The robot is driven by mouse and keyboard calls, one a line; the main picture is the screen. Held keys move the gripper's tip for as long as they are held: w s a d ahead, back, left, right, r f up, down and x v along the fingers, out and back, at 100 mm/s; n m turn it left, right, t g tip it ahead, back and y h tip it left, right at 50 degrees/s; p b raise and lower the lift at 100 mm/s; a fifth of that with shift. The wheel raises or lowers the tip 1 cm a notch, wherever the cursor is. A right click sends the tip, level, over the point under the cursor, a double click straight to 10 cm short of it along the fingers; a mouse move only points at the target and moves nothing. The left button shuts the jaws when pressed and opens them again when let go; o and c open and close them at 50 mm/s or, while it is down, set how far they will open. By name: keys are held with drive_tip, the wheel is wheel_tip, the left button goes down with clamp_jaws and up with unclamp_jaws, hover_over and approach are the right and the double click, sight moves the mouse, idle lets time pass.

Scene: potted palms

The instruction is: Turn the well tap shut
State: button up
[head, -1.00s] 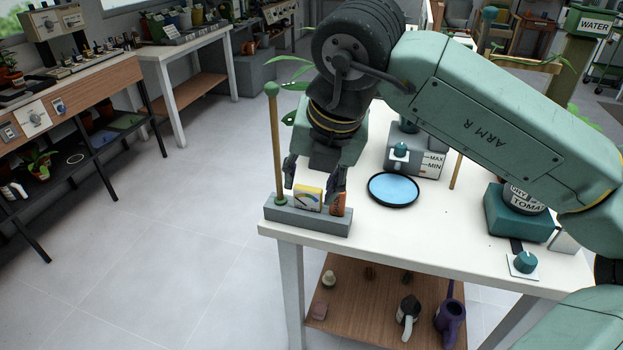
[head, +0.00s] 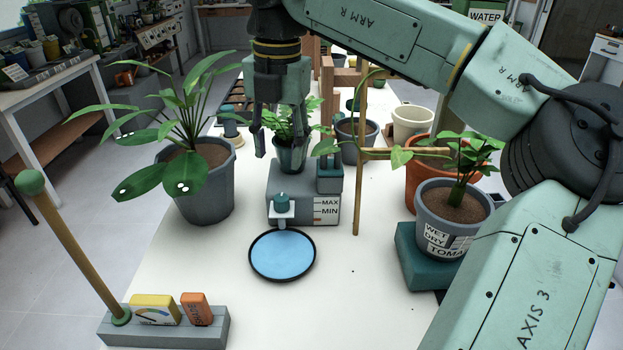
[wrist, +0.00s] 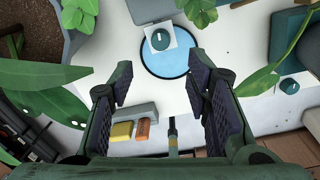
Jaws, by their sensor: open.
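The well tap (head: 282,201) is a teal knob on a white plate at the front of the grey well box (head: 327,211), which is marked MAX and MIN. Below it lies a round blue dish (head: 282,256) with a black rim. In the wrist view the tap (wrist: 161,39) shows a white mark on its top and lies just beyond the fingers, over the dish (wrist: 165,62). My gripper (head: 281,146) is open and empty, pointing down above and behind the tap, by a small potted plant. Its spread fingers (wrist: 160,84) touch nothing that I can see.
A large grey-potted plant (head: 206,191) stands left of the well, its leaves near my gripper. A wooden stake (head: 360,185) and a potted tomato (head: 452,210) stand right. A grey holder (head: 212,328) with a tall stick is front left. The white tabletop between is clear.

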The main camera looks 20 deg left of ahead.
sight(281, 198)
drive_tip(key=f, duration=0.5)
drive_tip(key=f+p, duration=0.1)
drive_tip(key=f, duration=0.4)
drive_tip(key=shift+w+a+f, duration=0.1)
drive_tip(key=shift+a+f, duration=0.1)
drive_tip(key=shift+f, duration=0.05)
clamp_jaws()
